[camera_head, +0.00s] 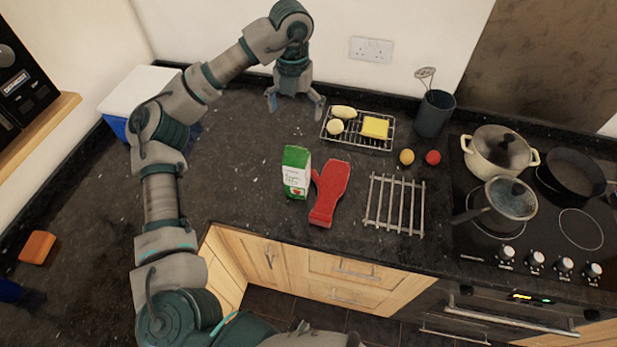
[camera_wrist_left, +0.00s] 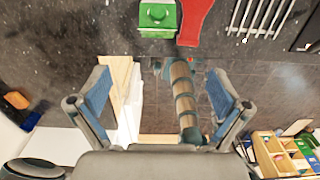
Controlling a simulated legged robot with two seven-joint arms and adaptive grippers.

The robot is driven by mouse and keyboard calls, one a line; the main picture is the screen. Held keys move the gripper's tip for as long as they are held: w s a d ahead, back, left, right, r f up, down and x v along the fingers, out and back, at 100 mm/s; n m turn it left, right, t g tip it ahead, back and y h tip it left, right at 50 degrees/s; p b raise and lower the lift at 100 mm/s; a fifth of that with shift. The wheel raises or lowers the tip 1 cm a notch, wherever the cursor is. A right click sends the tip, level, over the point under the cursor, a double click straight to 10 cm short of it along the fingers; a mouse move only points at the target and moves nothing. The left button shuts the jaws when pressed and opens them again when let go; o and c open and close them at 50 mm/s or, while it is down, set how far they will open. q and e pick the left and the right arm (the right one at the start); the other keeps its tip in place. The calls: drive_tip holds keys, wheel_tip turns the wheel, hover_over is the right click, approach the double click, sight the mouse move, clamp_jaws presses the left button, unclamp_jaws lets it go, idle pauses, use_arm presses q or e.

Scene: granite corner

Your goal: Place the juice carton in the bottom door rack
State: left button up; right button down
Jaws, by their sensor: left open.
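The juice carton (camera_head: 296,172), white with a green top, stands upright on the dark counter near its front edge. It also shows at the top of the left wrist view (camera_wrist_left: 157,17). My left gripper (camera_head: 295,103) is open and empty, pointing down over the back of the counter, behind and apart from the carton. Its two spread fingers show in the left wrist view (camera_wrist_left: 158,108) with nothing between them. The bottom door rack is not in view. My right gripper is not in view.
A red oven mitt (camera_head: 330,192) lies right beside the carton. A metal rack (camera_head: 394,204) and a wire rack with food (camera_head: 344,142) are farther right, before the hob with a pot (camera_head: 480,153).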

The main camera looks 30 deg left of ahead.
sight(296, 148)
use_arm(q)
drive_tip(key=f+b, duration=0.1)
drive_tip(key=f, duration=0.6)
drive_tip(key=f+b, duration=0.1)
drive_tip(key=f, duration=0.3)
drive_tip(key=shift+w+a+f+b, duration=0.1)
drive_tip(key=shift+a+f+b, duration=0.2)
drive_tip(key=shift+d+f, duration=0.1)
drive_tip(key=shift+f, duration=0.4)
wheel_tip(296, 148, down, 4)
drive_tip(key=shift+r, duration=0.1)
drive_tip(key=shift+w+f, duration=0.1)
drive_tip(key=shift+f, duration=0.4)
drive_tip(key=c, duration=1.9)
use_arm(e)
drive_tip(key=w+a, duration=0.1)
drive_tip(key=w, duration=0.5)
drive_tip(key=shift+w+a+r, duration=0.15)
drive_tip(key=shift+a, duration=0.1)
use_arm(q)
drive_tip(key=shift+r, duration=0.15)
